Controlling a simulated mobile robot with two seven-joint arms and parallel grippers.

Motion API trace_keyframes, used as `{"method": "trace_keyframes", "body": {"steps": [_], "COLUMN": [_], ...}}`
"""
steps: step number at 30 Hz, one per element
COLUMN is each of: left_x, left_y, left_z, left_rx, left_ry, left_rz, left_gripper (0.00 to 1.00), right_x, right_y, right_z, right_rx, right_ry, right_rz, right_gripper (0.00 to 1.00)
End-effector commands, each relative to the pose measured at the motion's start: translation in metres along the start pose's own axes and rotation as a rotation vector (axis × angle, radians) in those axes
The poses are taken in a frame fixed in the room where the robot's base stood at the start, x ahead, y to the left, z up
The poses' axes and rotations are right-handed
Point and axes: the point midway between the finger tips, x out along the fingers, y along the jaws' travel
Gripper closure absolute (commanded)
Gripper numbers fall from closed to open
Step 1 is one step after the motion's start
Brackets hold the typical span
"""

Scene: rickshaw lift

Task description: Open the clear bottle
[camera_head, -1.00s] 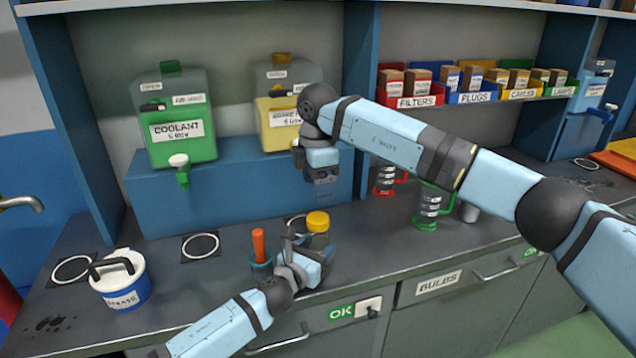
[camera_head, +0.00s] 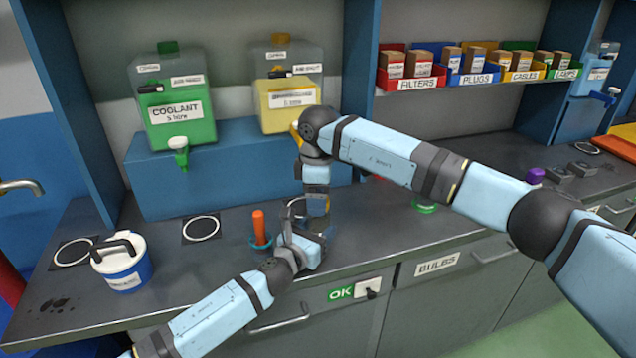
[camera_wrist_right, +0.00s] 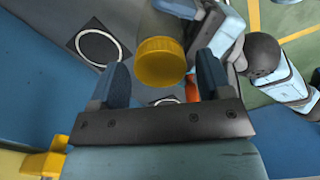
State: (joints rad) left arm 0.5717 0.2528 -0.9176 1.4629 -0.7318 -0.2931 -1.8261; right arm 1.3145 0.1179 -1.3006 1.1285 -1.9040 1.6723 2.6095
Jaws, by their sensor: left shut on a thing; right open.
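The clear bottle (camera_wrist_right: 158,28) with a yellow cap (camera_wrist_right: 163,65) shows in the right wrist view; in the head view my grippers hide most of it. My left gripper (camera_head: 306,236) is shut on the bottle's body at the counter; part of it shows in the right wrist view (camera_wrist_right: 205,25). My right gripper (camera_head: 318,205) points down just above the bottle in the head view. In the right wrist view its two fingers (camera_wrist_right: 163,82) are open, one on each side of the cap, with gaps visible between fingers and cap.
An orange-handled tool (camera_head: 259,226) stands in a holder just left of the bottle. A white and blue lidded tub (camera_head: 124,270) sits at the left. Coolant (camera_head: 181,125) and yellow (camera_head: 290,105) tanks stand on the blue ledge (camera_head: 225,190) behind. The counter's front edge is close.

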Motion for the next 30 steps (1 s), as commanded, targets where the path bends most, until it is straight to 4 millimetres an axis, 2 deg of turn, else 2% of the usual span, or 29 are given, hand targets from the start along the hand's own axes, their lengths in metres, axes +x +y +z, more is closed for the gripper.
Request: {"method": "trace_keyframes", "body": {"steps": [9, 15, 16, 23, 26, 30], "left_x": [-0.0001, -0.0001, -0.0001, -0.0001, -0.0001, -0.0001], "left_y": [0.0001, 0.0, 0.0, 0.0001, 0.0001, 0.0], "left_z": [-0.0004, -0.0004, -0.0004, -0.0004, -0.0004, -0.0005], "left_rx": [0.0, 0.0, 0.0, 0.0, 0.0, 0.0], "left_ry": [0.001, 0.001, 0.001, 0.001, 0.001, 0.001], "left_rz": [0.0, 0.0, 0.0, 0.0, 0.0, 0.0], "left_gripper": [1.0, 1.0, 1.0, 1.0, 1.0, 1.0], "right_x": [0.0034, 0.0032, 0.0031, 0.0028, 0.002, 0.002], "right_y": [0.0, 0.0, 0.0001, 0.0002, 0.0006, 0.0006], "right_z": [-0.0001, -0.0001, -0.0001, -0.0001, 0.0001, 0.0002], "right_rx": [-0.001, -0.001, -0.001, -0.046, -0.187, -0.499], "right_ry": [0.0, 0.0, 0.0, 0.0, -0.001, -0.002], "right_rz": [0.001, 0.001, 0.001, 0.001, 0.003, 0.002], "right_gripper": [0.28, 0.74, 0.78, 0.78, 0.78, 0.78]}}
